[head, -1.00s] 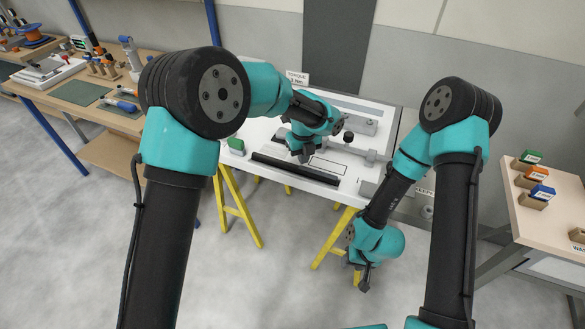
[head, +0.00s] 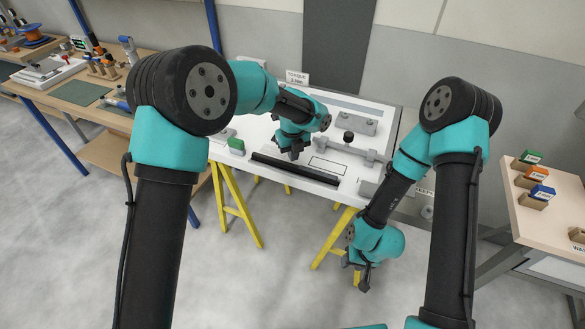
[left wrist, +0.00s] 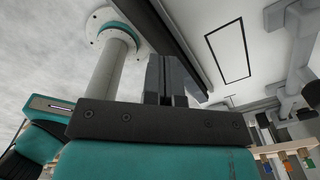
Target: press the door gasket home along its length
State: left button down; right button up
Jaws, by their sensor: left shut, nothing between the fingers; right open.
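The door gasket appears to be the long black strip (head: 300,175) along the near edge of the white panel (head: 325,168) on yellow trestles. The strip also shows as a dark bar (left wrist: 170,28) in the left wrist view. My left gripper (head: 292,154) points down over the panel, just behind the strip's middle in the head view. Its fingers (left wrist: 168,62) are shut with nothing between them; I cannot tell whether they touch the strip. My right gripper (head: 360,277) is open and empty, hanging low in front of the panel's near right side.
A grey clamp bar with a black knob (head: 348,136) and a grey block (head: 356,122) stand behind. A torque sign (head: 297,78) is at the back. Side benches stand left and right.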

aim_at(293, 165)
pick_arm(q)
jog(key=shift+f, duration=0.3)
jog(key=shift+f, duration=0.35)
jog(key=shift+f, duration=0.9)
dwell(0.5)
jog(key=shift+r, duration=1.55)
jog(key=shift+w+a, duration=0.45)
jog(key=shift+a, duration=0.45)
jog(key=shift+w+a, duration=0.5)
jog(key=shift+a, duration=0.35)
jog(key=shift+w+a, duration=0.45)
jog(key=shift+a, duration=0.45)
jog(key=shift+f, duration=1)
